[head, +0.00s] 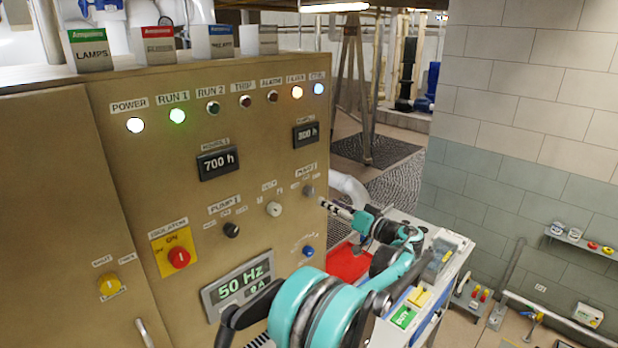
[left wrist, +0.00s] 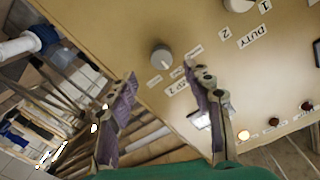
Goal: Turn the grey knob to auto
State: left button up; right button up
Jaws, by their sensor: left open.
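The grey knob (head: 308,190) is on the tan control panel (head: 140,200), under a label that reads like PUMP 2. In the left wrist view the grey knob (left wrist: 161,57) shows upside down, just beyond my fingertips, with small position labels beside it. I cannot read which position it points to. My left gripper (head: 326,205) is in front of the panel's right edge, slightly right of and below the knob. In the left wrist view my left gripper (left wrist: 161,74) is open, one finger on each side, with nothing between. My right gripper is not in view.
Beside the grey knob are a cream duty knob (head: 274,209), a black knob (head: 232,229) and a blue knob (head: 307,251). A red isolator switch (head: 178,257) and a display (head: 240,286) are lower left. A red tray (head: 348,262) lies behind my arm.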

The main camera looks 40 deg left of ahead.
aim_at(312, 193)
pick_arm(q)
jog(key=a, duration=0.5)
jog(key=w+a+p, duration=0.1)
jog(key=a, duration=0.1)
jog(key=shift+a+r, duration=0.1)
jog(key=shift+a, duration=0.15)
jog(key=shift+s, duration=0.1)
jog(key=c, duration=1.2)
